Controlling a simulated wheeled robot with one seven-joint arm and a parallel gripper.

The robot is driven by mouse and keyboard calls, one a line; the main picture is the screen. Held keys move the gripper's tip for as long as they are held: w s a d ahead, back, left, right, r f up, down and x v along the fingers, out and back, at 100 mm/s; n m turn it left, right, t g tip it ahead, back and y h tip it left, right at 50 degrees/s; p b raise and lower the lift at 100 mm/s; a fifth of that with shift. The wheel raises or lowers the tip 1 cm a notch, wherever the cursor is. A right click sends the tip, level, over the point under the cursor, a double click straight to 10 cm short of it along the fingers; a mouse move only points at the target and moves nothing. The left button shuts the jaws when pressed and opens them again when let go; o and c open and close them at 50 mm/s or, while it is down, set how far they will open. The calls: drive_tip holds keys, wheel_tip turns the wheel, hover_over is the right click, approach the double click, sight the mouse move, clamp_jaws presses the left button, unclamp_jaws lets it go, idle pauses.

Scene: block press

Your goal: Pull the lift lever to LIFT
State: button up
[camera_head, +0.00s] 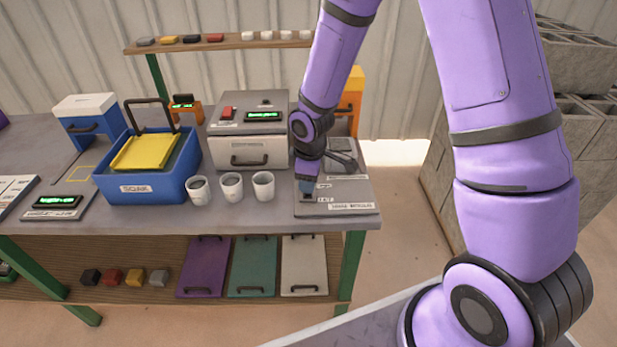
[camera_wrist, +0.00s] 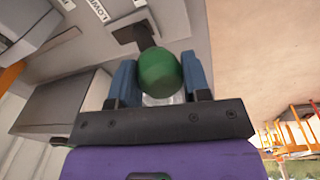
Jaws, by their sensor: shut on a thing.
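The lift lever's round green knob (camera_wrist: 160,71) shows in the wrist view, between the two blue fingers of my gripper (camera_wrist: 160,85). My gripper is shut on the knob. In the head view my gripper (camera_head: 306,186) is over the grey panel (camera_head: 345,190) at the right end of the bench, and it hides the knob there. A dark lever base (camera_wrist: 132,33) shows just beyond the knob in the wrist view. Part of a label beside it is readable as "LOW". Which position the lever is in I cannot tell.
A grey machine (camera_head: 248,140) with a drawer stands left of my gripper. Three white cups (camera_head: 231,188) stand in front of it. A blue SOAK tub (camera_head: 150,188) with a yellow basket (camera_head: 145,152) is further left. Concrete blocks (camera_head: 585,130) are stacked at the right.

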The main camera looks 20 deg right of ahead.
drive_tip(key=shift+s+a+f, duration=0.1)
drive_tip(key=shift+s+f, duration=0.1)
drive_tip(key=shift+s, duration=0.25)
drive_tip(key=o, duration=1.3)
drive_tip(key=shift+w, duration=0.1)
drive_tip(key=shift+r, duration=0.1)
drive_tip(key=shift+w+r, duration=0.1)
drive_tip(key=shift+r, duration=0.35)
drive_tip(key=r, duration=0.6)
drive_tip(key=s+r, duration=0.1)
drive_tip(key=r, duration=0.2)
drive_tip(key=shift+r, duration=0.4)
